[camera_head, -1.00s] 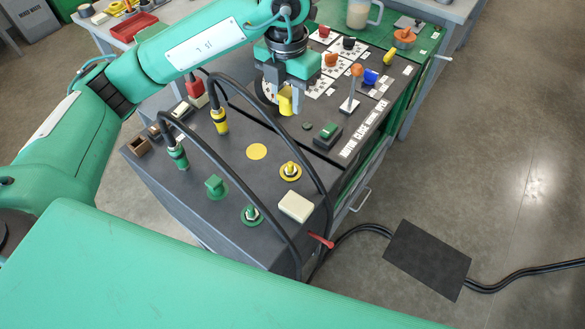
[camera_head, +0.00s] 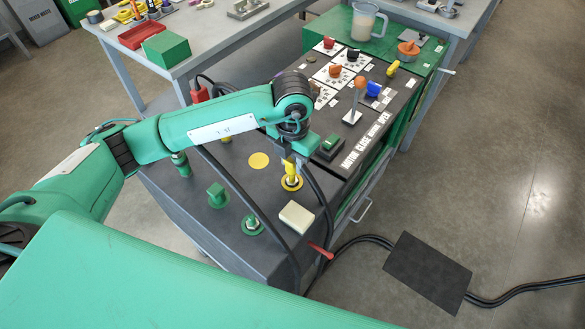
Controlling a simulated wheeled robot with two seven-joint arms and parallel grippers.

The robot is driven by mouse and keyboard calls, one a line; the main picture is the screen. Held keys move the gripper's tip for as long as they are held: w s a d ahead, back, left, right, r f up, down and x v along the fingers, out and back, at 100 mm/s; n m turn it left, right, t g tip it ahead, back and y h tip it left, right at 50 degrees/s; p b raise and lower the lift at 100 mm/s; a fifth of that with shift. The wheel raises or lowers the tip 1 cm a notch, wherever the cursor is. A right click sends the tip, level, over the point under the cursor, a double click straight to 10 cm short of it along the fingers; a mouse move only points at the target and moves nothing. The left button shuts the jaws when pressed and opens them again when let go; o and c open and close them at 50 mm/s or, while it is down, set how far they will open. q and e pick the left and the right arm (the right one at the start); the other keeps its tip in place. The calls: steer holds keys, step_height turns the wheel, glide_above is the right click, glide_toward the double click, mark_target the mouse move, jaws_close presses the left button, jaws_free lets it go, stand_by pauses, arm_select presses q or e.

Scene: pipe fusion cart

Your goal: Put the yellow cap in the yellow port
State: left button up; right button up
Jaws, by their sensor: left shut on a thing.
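My left gripper (camera_head: 290,166) is shut on the yellow cap (camera_head: 290,171) and points down over the yellow port. The yellow port (camera_head: 291,184) is a round yellow ring on the dark cart top. The cap lines up with the port's middle and looks to be at or just above it. I cannot tell whether it is seated, because the gripper and cap hide the port's centre. My right gripper is not in view.
A black cable (camera_head: 318,199) arches close to the right of the port. A green cap (camera_head: 217,194), a green port (camera_head: 252,225) and a white block (camera_head: 296,217) are nearer. A flat yellow disc (camera_head: 259,160) lies left. A lever (camera_head: 356,100) stands farther back.

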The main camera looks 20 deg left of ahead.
mark_target(292, 172)
arm_select(q)
step_height(292, 172, down, 3)
steer(key=shift+f, duration=0.75)
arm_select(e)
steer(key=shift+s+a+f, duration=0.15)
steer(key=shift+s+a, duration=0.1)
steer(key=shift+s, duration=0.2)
arm_select(q)
steer(key=o, duration=0.9)
steer(key=shift+o, duration=0.2)
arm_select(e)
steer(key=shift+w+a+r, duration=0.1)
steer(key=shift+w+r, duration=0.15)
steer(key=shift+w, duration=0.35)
